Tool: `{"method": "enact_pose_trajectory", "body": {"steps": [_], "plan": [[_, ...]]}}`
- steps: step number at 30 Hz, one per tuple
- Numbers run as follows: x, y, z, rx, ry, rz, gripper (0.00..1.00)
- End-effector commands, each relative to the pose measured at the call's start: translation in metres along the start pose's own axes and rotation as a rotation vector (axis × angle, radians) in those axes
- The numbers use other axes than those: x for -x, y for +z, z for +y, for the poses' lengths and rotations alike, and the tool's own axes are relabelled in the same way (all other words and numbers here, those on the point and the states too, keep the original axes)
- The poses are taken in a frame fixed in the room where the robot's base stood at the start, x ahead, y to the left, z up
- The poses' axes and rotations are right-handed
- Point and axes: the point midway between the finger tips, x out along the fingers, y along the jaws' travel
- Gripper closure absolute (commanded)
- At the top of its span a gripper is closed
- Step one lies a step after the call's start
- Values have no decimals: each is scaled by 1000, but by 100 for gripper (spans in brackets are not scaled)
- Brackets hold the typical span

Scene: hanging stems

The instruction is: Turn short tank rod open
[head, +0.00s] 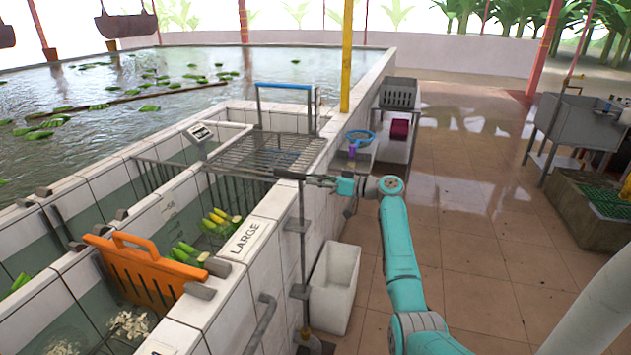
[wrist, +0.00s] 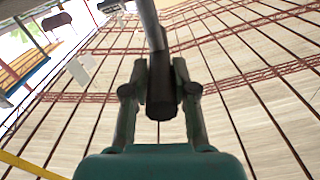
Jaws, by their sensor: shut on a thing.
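A thin upright metal rod (head: 302,240) stands along the outer tiled wall of the tanks, held by brackets. At its top is a dark handle (head: 289,174) reaching sideways. My gripper (head: 322,181) is at the handle, on its right end. In the wrist view, the gripper (wrist: 160,95) has its fingers on either side of a dark grip (wrist: 162,98), with a grey metal bar (wrist: 149,22) running up from it. The fingers are shut on this grip. The rod's lower end is near the floor; what it works inside the tank is hidden.
A white bin (head: 334,288) stands beside the rod. An orange divider (head: 135,265) and a sign reading LARGE (head: 245,238) are on the tanks. A wire rack (head: 262,152) lies over one tank. The tiled floor (head: 470,230) to the right is open.

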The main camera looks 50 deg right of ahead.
Motion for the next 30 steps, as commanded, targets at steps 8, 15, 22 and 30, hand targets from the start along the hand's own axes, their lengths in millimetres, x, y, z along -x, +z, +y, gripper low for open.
{"method": "enact_pose_trajectory", "body": {"steps": [8, 15, 22, 30], "plan": [[0, 2, 2, -2, -19, -8, 100], [0, 2, 2, -2, -18, -8, 100], [0, 2, 1, -2, -19, -8, 48], [3, 1, 1, -1, -19, -6, 48]]}}
